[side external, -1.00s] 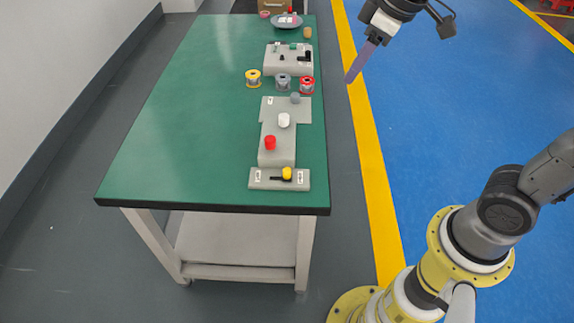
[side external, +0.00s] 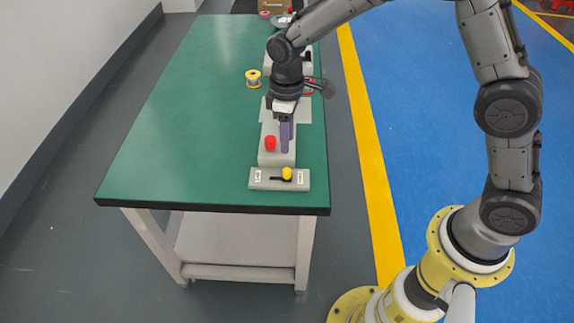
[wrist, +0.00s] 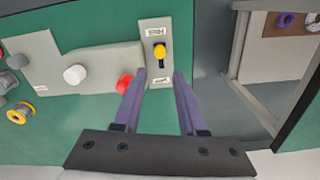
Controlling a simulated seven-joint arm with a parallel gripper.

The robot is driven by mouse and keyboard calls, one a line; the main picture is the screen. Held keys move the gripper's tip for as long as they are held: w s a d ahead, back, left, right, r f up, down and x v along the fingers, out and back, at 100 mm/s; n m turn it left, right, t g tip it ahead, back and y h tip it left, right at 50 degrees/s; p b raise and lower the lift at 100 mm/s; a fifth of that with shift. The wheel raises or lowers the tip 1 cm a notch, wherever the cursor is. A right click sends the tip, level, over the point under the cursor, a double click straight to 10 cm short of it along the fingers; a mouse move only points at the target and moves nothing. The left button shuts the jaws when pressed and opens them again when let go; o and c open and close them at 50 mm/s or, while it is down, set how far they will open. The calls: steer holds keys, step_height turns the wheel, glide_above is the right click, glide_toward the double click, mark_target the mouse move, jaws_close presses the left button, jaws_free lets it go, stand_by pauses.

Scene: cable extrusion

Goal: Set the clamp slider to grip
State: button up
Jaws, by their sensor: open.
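The clamp slider is a pale grey plate (side external: 265,184) at the near end of the green table, with a yellow knob (side external: 287,173) right of its middle. A dark slot shows left of the knob, and each end has a small label too small to read. In the wrist view the yellow knob (wrist: 159,51) stands ahead of my fingertips, roughly in line with the gap between them. My gripper (side external: 286,148) is open and empty, its purple fingers pointing down over the grey block behind the slider. In the wrist view its two fingers (wrist: 160,73) are apart.
A grey block (side external: 278,158) with a red knob (side external: 270,143) is just behind the slider; its white knob (wrist: 75,75) shows in the wrist view. A yellow spool (side external: 253,78) stands farther back. The table's left side is clear.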

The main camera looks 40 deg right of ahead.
mark_target(287, 169)
step_height(287, 169, down, 10)
steer(key=shift+f, duration=0.15)
stand_by(0.3)
jaws_close()
stand_by(1.3)
